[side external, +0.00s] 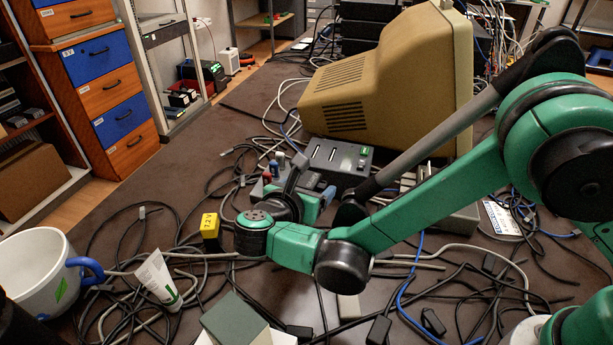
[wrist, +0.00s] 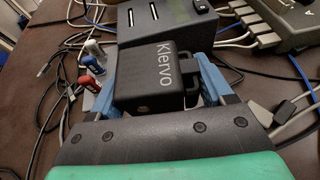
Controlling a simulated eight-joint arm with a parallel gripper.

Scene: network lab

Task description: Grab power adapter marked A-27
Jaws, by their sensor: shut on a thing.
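My gripper (wrist: 157,78) is shut on a black power adapter (wrist: 158,88), with one blue finger on each side of it. White lettering on the adapter's upper face reads "Klervo". No A-27 mark shows on the faces in view. In the side view my gripper (side external: 312,197) is low over the table, in front of the grey slotted box, and my arm partly hides it. I cannot tell whether the adapter touches the table. Another black adapter-like block (side external: 432,321) lies among the cables at front right; its marking is unreadable.
The grey slotted box (side external: 337,160) stands just beyond my gripper, with a beige monitor (side external: 345,95) behind it. Red, blue and white plugs (wrist: 87,72) stand at left. Tangled cables cover the front.

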